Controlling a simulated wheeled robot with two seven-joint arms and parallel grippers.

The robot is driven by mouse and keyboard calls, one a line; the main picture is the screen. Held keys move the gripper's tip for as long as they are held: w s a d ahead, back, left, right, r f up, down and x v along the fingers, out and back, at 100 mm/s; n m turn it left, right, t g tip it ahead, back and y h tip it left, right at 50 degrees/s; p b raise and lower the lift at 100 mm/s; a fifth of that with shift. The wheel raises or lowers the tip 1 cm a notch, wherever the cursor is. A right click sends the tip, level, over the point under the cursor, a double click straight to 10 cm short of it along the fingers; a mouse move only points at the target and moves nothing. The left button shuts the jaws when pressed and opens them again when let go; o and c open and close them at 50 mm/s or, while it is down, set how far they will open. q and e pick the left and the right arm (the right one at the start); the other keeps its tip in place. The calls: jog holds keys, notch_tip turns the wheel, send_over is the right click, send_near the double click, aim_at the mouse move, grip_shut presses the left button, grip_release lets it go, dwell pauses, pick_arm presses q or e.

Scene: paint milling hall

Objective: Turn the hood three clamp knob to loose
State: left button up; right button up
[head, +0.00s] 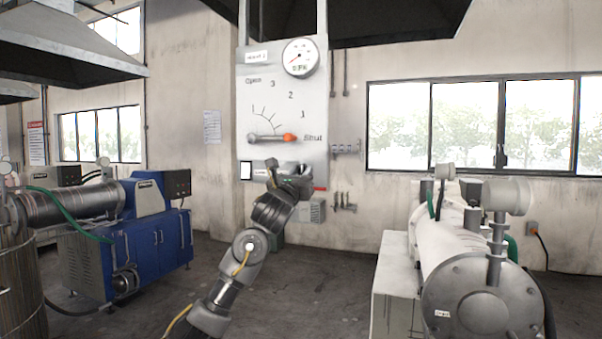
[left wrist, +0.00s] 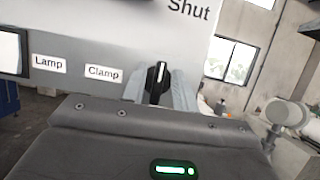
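A black clamp knob (left wrist: 157,80) with a white mark pointing up, tilted slightly right, sits at the lower part of the panel in the left wrist view, right of the "Clamp" label (left wrist: 103,74). My left gripper (left wrist: 158,92) has one grey finger on each side of the knob. I cannot tell whether the fingers touch it. In the head view my left gripper (head: 292,172) is at the bottom of the pale hood panel (head: 262,92) and hides the knob. My right gripper is not in view.
On the panel, a lever with an orange tip (head: 289,137) points at "Shut", below a round gauge (head: 300,58). A blue machine (head: 150,242) stands left, a white mill (head: 470,265) right. The floor between is clear.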

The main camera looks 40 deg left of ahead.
pick_arm(q)
grip_shut()
jog(key=shift+y, duration=0.3)
jog(key=n+y+b, duration=0.1)
jog(key=n+b, duration=0.1)
jog(key=n, duration=0.1)
jog(key=n+g+y+b, duration=0.1)
jog(key=n, duration=0.1)
jog(key=shift+s+a+f+n+b, duration=0.1)
jog(key=shift+n+b, duration=0.3)
jog(key=n+g+y+b, duration=0.1)
jog(key=n+b, duration=0.1)
jog(key=n, duration=0.1)
jog(key=n+g+y+b, duration=0.1)
jog(key=n+g+b, duration=0.1)
jog(key=n, duration=0.2)
jog(key=shift+y, duration=0.3)
jog(key=n+g+b, duration=0.2)
jog(key=n, duration=0.3)
jog(key=shift+a+n, duration=0.1)
jog(key=shift+n, duration=0.2)
jog(key=shift+n+g+b, duration=0.45)
jog(key=shift+n+g, duration=0.35)
jog(key=shift+n, duration=1.2)
